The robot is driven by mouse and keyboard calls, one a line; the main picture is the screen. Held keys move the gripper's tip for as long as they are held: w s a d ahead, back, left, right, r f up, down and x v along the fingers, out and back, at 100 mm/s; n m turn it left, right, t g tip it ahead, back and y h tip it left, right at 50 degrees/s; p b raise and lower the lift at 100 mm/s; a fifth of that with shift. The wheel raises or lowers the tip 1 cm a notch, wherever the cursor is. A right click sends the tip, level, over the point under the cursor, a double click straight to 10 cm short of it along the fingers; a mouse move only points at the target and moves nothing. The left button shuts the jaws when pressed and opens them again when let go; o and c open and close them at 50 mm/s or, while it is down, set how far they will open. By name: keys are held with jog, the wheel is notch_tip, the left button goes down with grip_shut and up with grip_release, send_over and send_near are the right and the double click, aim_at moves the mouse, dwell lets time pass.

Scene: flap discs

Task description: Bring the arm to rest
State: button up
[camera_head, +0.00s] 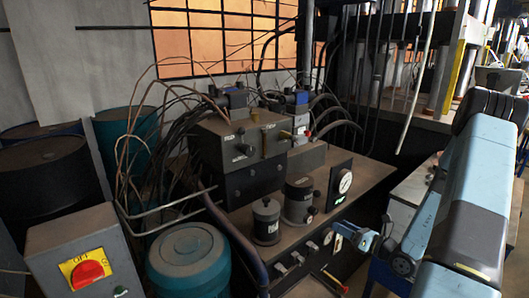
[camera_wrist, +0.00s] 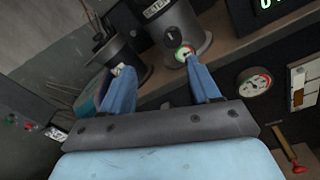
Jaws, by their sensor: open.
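My arm, light blue and dark grey, reaches in from the right side of the head view. My gripper (camera_head: 352,232) is at its lower end, in front of the right part of the grey machine bench (camera_head: 355,173). In the wrist view the two blue fingers of my gripper (camera_wrist: 157,70) stand apart, with nothing held between them. Beyond the fingers are a grey cylinder with a round green-and-white dial (camera_wrist: 184,54) and a second, darker cylinder (camera_wrist: 97,58). I cannot tell from these views whether the fingers touch anything.
The bench carries a boxy hydraulic unit (camera_head: 240,145), cylinders (camera_head: 266,222) and a gauge (camera_head: 342,184). A control box with a red switch (camera_head: 90,270) and a teal drum (camera_head: 188,262) stand at the front left. A red-tipped lever (camera_head: 336,283) sticks out below my gripper.

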jog(key=s+a+r+n+g, duration=0.6)
jog(key=a+r+n+g, duration=0.1)
jog(key=r+n, duration=0.25)
jog(key=s+a+r+n+g, duration=0.6)
jog(key=a+r+n, duration=0.15)
jog(key=n, duration=0.25)
jog(key=s+d+r+n+t+h, duration=0.2)
jog(key=s+r+n+h, duration=0.3)
jog(key=s+r+n, duration=0.1)
jog(key=s+d+r+n+t+h, duration=0.2)
jog(key=s+r+n+h, duration=0.4)
jog(key=r, duration=0.4)
jog(key=shift+s+d+r+n+t+h, duration=0.35)
jog(key=shift+s+d+n, duration=0.35)
jog(key=shift+s, duration=0.3)
jog(key=shift+f, duration=0.15)
jog(key=shift+c, duration=1.3)
jog(key=shift+a, duration=0.15)
jog(key=shift+c, duration=0.4)
